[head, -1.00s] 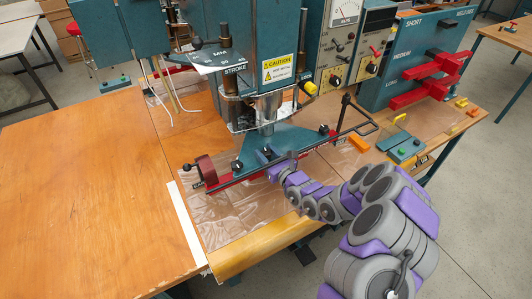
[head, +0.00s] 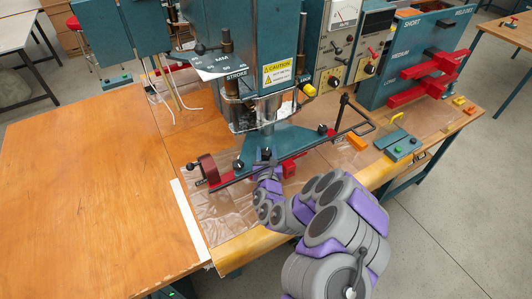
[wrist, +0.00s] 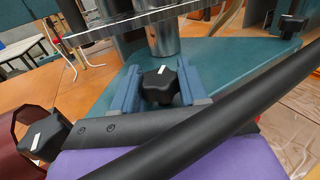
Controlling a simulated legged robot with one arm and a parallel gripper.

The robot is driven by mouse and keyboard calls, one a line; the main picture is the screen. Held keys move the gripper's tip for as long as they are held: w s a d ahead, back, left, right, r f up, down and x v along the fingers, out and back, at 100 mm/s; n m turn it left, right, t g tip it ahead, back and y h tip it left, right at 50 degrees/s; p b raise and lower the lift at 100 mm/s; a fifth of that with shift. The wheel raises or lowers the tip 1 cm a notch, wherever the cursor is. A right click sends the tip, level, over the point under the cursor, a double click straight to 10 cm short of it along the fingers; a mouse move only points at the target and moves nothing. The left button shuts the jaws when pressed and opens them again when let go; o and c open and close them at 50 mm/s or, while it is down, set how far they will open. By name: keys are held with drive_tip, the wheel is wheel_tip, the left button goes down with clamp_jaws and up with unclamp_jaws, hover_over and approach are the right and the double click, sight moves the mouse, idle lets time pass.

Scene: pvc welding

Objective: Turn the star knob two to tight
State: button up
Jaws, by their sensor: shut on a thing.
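Three black star knobs sit in a row on the teal plate of the press. The middle star knob (wrist: 159,88) is between the blue-grey fingers of my gripper (wrist: 160,92), which is shut on it; a short white mark shows on its top. The left star knob (wrist: 40,138) and right star knob (wrist: 290,27) stand free, each with a white mark. In the head view my gripper (head: 266,166) reaches the middle of the row, between the left knob (head: 238,165) and right knob (head: 322,129). No label tells which knob is number two.
A dark bar (wrist: 235,100) crosses close in front of the wrist camera. The press column (head: 268,110) rises just behind the knobs. A red clamp (head: 207,170) is at the left end. The wooden table (head: 90,190) is clear at left.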

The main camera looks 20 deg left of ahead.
drive_tip(key=shift+m+t+h+b, duration=0.3)
drive_tip(key=shift+m+h, duration=0.2)
drive_tip(key=shift+h, duration=0.3)
drive_tip(key=o, duration=1)
drive_tip(key=shift+a, duration=0.1)
drive_tip(key=shift+c, duration=0.2)
